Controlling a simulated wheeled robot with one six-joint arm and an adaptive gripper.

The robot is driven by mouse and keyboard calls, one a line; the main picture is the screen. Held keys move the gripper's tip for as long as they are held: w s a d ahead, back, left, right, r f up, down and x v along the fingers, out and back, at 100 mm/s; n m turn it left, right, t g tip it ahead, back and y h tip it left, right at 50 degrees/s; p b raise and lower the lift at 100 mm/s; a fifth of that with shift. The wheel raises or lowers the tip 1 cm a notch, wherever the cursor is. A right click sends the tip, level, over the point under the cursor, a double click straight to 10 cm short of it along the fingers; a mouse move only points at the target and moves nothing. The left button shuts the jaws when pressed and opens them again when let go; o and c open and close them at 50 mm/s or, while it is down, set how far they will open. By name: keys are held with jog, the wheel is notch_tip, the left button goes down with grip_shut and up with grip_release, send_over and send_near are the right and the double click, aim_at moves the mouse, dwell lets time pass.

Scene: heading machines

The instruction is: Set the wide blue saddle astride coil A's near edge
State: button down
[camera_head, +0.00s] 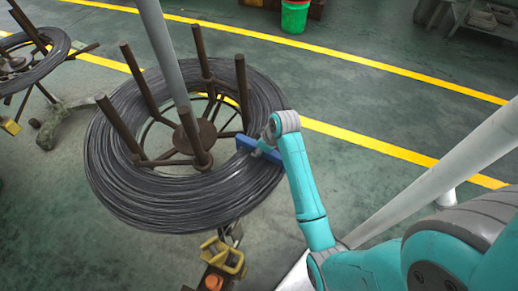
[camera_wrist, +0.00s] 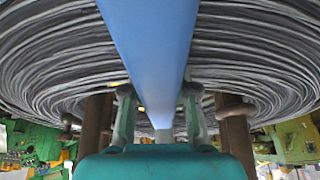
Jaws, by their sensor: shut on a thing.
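A large coil of dark wire (camera_head: 150,200) lies around a rusty post stand in the middle of the head view; no letter shows on it. The blue saddle (camera_head: 243,142) is over the coil's right side, partly hidden by my arm. In the wrist view the saddle (camera_wrist: 150,45) is a broad blue band across the wire windings (camera_wrist: 60,60). My gripper (camera_wrist: 158,108) is shut on the saddle, a finger on each side; in the head view the arm's end largely hides it. I cannot tell whether the saddle touches the wire or straddles it.
Rusty upright posts (camera_head: 243,95) rise inside the coil. A grey pole (camera_head: 163,50) crosses above it. A second coil (camera_head: 35,65) stands at the left. A yellow clamp-like part (camera_head: 222,256) is below the coil. Green floor (camera_head: 350,100) is open to the right.

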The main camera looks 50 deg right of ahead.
jog(key=shift+s+a+f, duration=0.1)
jog(key=shift+s+f, duration=0.1)
jog(key=shift+f, duration=0.3)
jog(key=c, duration=0.8)
grip_release()
jog(key=shift+f, duration=0.1)
jog(key=shift+r, duration=0.3)
jog(key=v, duration=1.1)
jog(key=shift+r, duration=0.35)
